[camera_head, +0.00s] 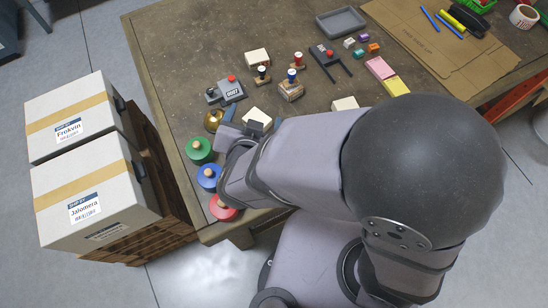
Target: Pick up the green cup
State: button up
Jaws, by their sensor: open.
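The green cup (200,152) is a round green piece with a light wooden knob on top. It stands near the table's left edge, in a row with a similar blue piece (208,178) and a red one (222,208). My gripper (236,128) is open, just right of and a little beyond the green cup, apart from it. My own arm covers part of the gripper, so the space between its fingers is hard to see. Nothing shows held in it.
A gold bell (213,121) stands close beyond the green cup. A grey device with a red button (226,92), cream blocks (257,58) and stamps (291,86) lie farther back. Two labelled boxes (92,198) sit on pallets left of the table. My arm hides the table's right front.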

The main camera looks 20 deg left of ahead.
jog(key=s+d+r+t+h, duration=0.2)
jog(key=s+d+t+h, duration=0.15)
jog(key=s+d, duration=0.25)
jog(key=shift+y, duration=0.35)
jog(key=f, duration=1)
jog(key=shift+a+f, duration=0.15)
jog(key=shift+a, duration=0.05)
jog(key=shift+p+x, duration=0.3)
jog(key=shift+x, duration=1.2)
jog(key=shift+p+x, duration=0.5)
jog(key=shift+x, duration=1.7)
jog(key=shift+f, duration=0.1)
jog(key=c, duration=1.1)
